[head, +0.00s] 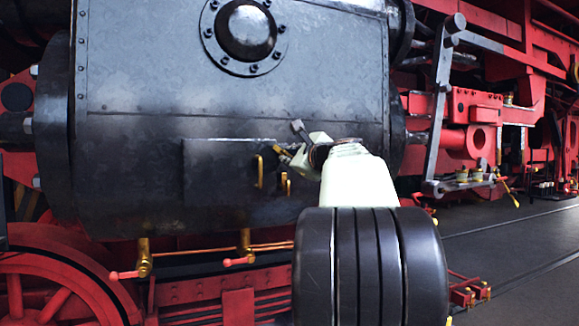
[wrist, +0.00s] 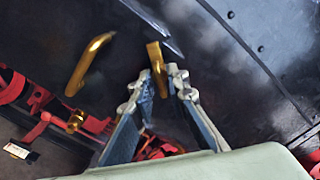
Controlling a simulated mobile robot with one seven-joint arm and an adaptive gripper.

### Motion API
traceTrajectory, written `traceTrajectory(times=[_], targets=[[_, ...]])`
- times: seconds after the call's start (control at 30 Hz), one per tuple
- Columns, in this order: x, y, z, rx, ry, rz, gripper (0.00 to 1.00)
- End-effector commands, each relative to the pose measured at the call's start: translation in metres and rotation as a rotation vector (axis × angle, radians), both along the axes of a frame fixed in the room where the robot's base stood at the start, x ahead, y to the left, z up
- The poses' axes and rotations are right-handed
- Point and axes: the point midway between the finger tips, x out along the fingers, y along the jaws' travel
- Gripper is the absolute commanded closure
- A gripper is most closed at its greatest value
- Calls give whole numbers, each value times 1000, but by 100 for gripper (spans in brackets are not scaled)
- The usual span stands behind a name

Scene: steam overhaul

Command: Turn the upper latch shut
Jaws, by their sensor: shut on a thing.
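A dark panel door (head: 215,175) is set low in the black cylinder side. Its brass pull handle (head: 259,171) stands upright and also shows in the wrist view (wrist: 90,63). The brass upper latch (head: 277,149) is right of the handle, at my gripper (head: 287,153). In the wrist view the latch (wrist: 156,62) stands between the two fingers of my gripper (wrist: 159,88), which are shut on it. A smaller brass latch piece (head: 286,184) sits below it in the head view. Fingers and arm partly hide the upper latch, so its exact angle is hard to tell.
The black cylinder (head: 130,90) fills the space behind the gripper, with a round bolted cover (head: 246,30) above. Brass drain cocks (head: 145,258) with red-ended rods hang below. Red rods and frames (head: 470,110) stand at right. Open floor (head: 520,240) lies at lower right.

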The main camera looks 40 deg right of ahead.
Motion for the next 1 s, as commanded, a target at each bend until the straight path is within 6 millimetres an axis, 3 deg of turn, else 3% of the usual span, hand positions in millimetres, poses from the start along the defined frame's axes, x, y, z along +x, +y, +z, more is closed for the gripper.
traceTrajectory(times=[0.5, 1.0], targets=[[0, 0, -4, -438, 106, 1, 100], [0, -1, -2, -628, 153, 0, 100]])
